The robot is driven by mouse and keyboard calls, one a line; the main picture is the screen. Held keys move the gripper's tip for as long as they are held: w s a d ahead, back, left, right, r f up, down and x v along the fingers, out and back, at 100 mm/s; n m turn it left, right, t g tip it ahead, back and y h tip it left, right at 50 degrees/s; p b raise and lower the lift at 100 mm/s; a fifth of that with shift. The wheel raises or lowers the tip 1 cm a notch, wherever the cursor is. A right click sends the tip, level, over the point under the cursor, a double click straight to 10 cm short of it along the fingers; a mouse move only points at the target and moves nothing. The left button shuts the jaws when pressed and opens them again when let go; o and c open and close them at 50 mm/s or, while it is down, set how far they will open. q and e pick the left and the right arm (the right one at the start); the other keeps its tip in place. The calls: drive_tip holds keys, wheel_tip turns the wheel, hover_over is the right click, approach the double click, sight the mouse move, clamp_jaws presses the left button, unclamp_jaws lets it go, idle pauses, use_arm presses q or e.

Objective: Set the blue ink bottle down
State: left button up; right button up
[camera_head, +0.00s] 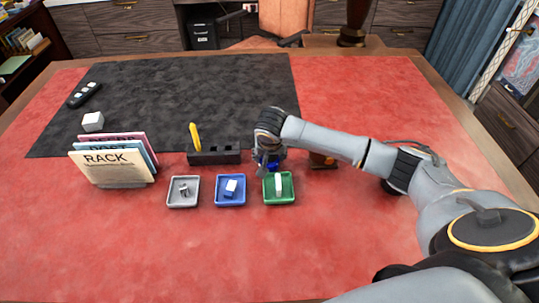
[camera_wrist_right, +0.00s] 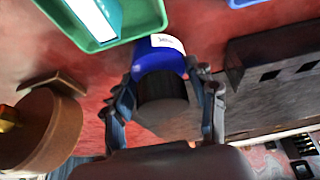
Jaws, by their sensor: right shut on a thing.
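The blue ink bottle (camera_wrist_right: 158,58) has a dark cap and a white label, and it sits between the two fingers of my right gripper (camera_wrist_right: 165,100) in the wrist view. The fingers are shut on it, one on each side near the cap. In the head view my right gripper (camera_head: 268,166) points down just behind the green tray, and a little of the blue bottle (camera_head: 273,167) shows there, mostly hidden by the gripper. I cannot tell whether the bottle touches the desk. My left gripper is not in view.
A green tray (camera_head: 266,203) stands in front of the gripper, with a blue tray (camera_head: 219,205) and grey tray (camera_head: 170,204) to its left. A dark pen holder (camera_head: 215,158) is left, a brown round object (camera_head: 323,161) right. A paper rack (camera_head: 112,166) stands farther left.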

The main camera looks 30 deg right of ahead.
drive_tip(key=o, duration=1.1)
drive_tip(key=shift+f, duration=0.1)
drive_tip(key=shift+o, duration=1.4)
